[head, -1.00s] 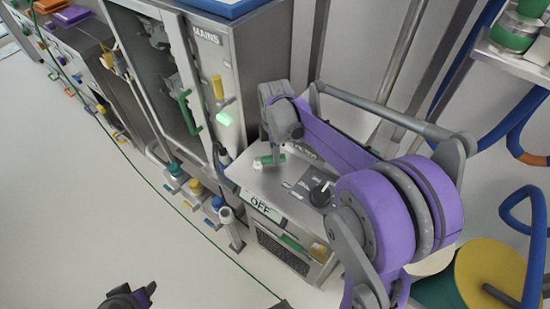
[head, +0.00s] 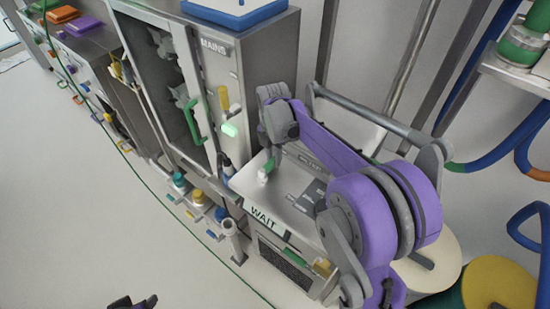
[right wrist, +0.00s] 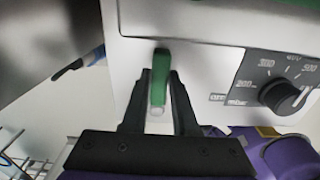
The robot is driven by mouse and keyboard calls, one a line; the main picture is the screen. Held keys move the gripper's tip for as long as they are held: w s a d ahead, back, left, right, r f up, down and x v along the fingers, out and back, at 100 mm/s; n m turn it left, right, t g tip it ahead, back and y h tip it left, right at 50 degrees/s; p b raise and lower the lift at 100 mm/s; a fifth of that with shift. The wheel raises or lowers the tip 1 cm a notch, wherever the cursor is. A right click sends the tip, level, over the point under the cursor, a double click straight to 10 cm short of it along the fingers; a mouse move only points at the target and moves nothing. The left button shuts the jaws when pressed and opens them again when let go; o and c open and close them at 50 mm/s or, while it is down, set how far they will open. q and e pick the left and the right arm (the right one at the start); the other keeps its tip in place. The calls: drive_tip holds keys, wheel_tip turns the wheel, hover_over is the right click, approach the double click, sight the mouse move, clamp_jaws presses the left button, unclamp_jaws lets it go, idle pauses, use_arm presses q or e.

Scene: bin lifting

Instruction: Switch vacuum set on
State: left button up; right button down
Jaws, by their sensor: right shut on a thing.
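The vacuum set (head: 290,192) is a grey metal box with a sign (head: 268,219) on its front edge that reads WAIT. In the right wrist view its green switch lever (right wrist: 160,78) with a pale tip sits between the fingers of my right gripper (right wrist: 158,88), which is shut on it. A dial with a pressure scale (right wrist: 285,95) is right of the lever. In the head view my right gripper (head: 266,168) is over the box's left part, and my arm hides some of the top. My left gripper (head: 133,303) barely shows at the bottom edge; its fingers are unclear.
A tall cabinet labelled MAINS (head: 215,55) with a green handle (head: 191,119) stands behind and left of the set. Several capped fittings line its foot. Thick blue hoses (head: 500,110) and yellow discs (head: 500,275) are at the right. The floor at left is open.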

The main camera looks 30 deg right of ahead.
sight(273, 159)
drive_tip(key=shift+w, duration=0.15)
idle(0.4)
drive_tip(key=c, duration=0.7)
unclamp_jaws()
drive_tip(key=shift+r, duration=0.1)
wheel_tip(273, 159, up, 11)
drive_tip(key=shift+f+p, duration=0.15)
drive_tip(key=shift+p, duration=0.2)
